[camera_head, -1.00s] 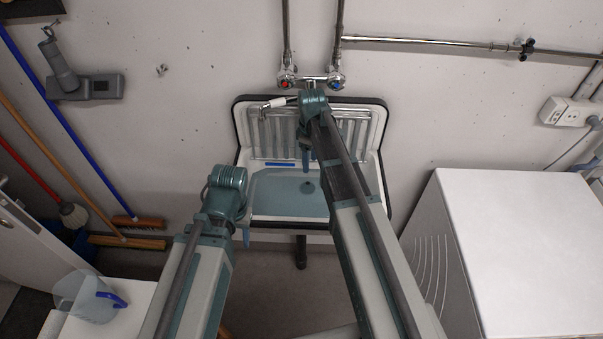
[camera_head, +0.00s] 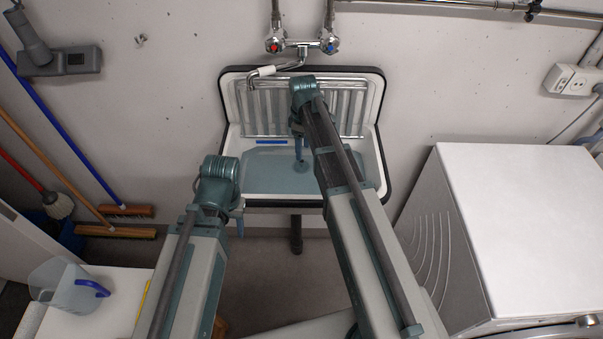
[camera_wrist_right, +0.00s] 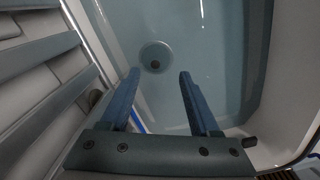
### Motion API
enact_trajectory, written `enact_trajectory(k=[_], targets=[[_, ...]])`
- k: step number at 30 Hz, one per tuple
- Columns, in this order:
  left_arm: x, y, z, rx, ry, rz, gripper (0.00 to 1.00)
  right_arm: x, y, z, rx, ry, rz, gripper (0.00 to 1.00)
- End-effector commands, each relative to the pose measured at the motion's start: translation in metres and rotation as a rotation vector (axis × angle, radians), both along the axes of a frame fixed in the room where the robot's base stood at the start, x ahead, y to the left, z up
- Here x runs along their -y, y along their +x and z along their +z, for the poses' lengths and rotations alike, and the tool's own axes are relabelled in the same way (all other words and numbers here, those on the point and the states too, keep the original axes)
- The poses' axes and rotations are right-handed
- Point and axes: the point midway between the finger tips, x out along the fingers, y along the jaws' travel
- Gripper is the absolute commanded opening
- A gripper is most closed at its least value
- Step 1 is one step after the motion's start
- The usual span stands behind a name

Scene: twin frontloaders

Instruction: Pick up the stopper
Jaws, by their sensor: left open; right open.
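A sink (camera_head: 377,170) with pale blue water in its basin is mounted on the wall. In the right wrist view a round drain recess (camera_wrist_right: 146,50) shows through the water, with a small dark round piece (camera_wrist_right: 155,65) in it; this looks like the stopper, but I cannot tell it surely from a drain hole. My right gripper (camera_head: 299,155) is over the basin, pointing down. In the wrist view its open, empty fingers (camera_wrist_right: 159,73) frame the dark piece from above, apart from it. My left gripper (camera_head: 240,226) is open in front of the sink's left front edge.
A faucet (camera_head: 266,71) reaches over the sink's back left, above a ribbed backboard. A blue strip (camera_head: 271,142) lies at the basin's back. A white machine (camera_head: 530,220) stands right, a clear jug (camera_head: 62,287) at lower left, brooms (camera_head: 125,210) along the left wall.

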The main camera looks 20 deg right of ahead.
Motion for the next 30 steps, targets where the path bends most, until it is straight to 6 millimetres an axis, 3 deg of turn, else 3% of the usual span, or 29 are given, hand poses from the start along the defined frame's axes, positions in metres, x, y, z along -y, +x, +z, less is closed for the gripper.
enact_trajectory(k=[2,14,24,30], targets=[[0.0,0.0,-0.013,0.0,0.0,0.0,0.5,0.0,0.0,-0.013,0.0,0.0,0.0,0.62],[0.0,0.0,-0.023,0.0,0.0,0.0,0.5,0.0,0.003,-0.023,0.0,0.0,0.0,0.62],[0.0,0.0,-0.063,0.0,0.0,0.0,0.5,-0.001,0.011,-0.063,0.0,0.0,0.0,0.62],[0.0,0.0,-0.066,0.0,0.0,0.0,0.5,-0.001,0.011,-0.066,0.0,0.0,0.0,0.62]])
